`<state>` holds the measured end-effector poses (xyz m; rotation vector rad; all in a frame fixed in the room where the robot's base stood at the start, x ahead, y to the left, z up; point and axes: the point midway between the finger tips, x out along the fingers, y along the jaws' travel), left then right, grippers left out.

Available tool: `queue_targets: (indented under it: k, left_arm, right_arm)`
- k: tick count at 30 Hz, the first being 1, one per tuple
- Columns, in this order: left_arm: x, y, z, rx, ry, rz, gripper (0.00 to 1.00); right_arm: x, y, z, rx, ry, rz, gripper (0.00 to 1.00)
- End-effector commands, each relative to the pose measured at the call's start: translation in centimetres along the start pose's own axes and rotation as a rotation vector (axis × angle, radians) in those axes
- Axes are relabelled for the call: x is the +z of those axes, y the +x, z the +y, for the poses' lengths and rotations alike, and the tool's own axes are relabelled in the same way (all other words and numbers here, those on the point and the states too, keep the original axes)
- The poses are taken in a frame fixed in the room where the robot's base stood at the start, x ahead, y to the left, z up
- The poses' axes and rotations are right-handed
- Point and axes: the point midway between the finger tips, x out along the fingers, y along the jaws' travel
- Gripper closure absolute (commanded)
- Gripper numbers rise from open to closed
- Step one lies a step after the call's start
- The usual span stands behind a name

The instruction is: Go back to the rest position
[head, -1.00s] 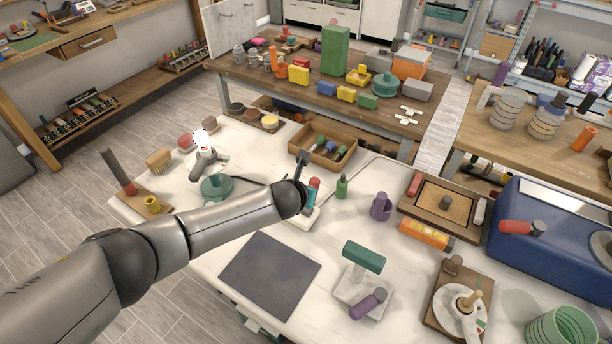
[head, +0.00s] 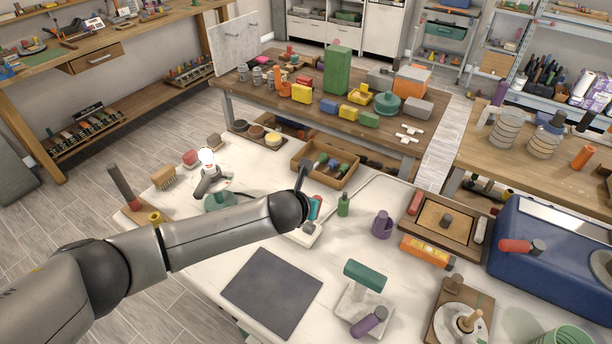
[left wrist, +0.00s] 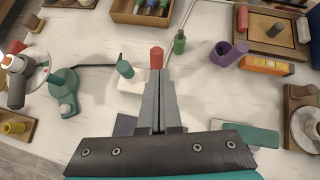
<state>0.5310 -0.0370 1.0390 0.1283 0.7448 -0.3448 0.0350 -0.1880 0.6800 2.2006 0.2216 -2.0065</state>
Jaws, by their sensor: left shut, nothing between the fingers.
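My left arm reaches in from the left in the head view, over the white worktable (head: 212,247). The left gripper is mostly hidden behind its own wrist there. In the left wrist view the left gripper (left wrist: 158,85) has its fingers together and holds nothing. It is above the table, with a red-topped piece (left wrist: 157,57) just beyond its fingertips. A teal-ended piece (left wrist: 125,69) lies left of the fingers. My right gripper is in neither view.
A dark square mat (head: 272,292) lies near the front. A green-topped stand (head: 366,275), a purple cup (head: 382,224) and a wooden tray (head: 443,222) stand to the right. A wooden box with tools (head: 322,164) is behind. A blue case (head: 560,240) is at far right.

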Motion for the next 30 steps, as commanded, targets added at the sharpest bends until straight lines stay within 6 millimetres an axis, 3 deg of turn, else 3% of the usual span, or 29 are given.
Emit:
queue_targets:
  k: [6,11,15,20,25,30]
  left_arm:
    - [-0.3,-0.1,-0.5,-0.008,-0.028,0.005,1.00]
    - [-2.6,-1.5,-3.8,-0.059,-0.264,0.048,1.00]
    - [-5.1,-4.0,-7.1,-0.097,-0.650,0.117,1.00]
    - [-7.2,-7.2,-8.5,-0.085,-1.123,0.193,1.00]
    - [-9.6,-10.5,-7.2,-0.001,-1.625,0.251,1.00]
    - [-12.9,-14.0,-4.0,0.157,-2.119,0.257,1.00]
  right_arm:
    - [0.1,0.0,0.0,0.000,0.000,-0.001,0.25]
    - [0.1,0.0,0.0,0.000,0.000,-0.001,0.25]
    - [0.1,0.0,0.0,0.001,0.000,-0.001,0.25]
    - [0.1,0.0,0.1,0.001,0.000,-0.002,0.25]
    - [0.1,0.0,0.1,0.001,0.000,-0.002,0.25]
    - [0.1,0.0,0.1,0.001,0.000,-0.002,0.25]
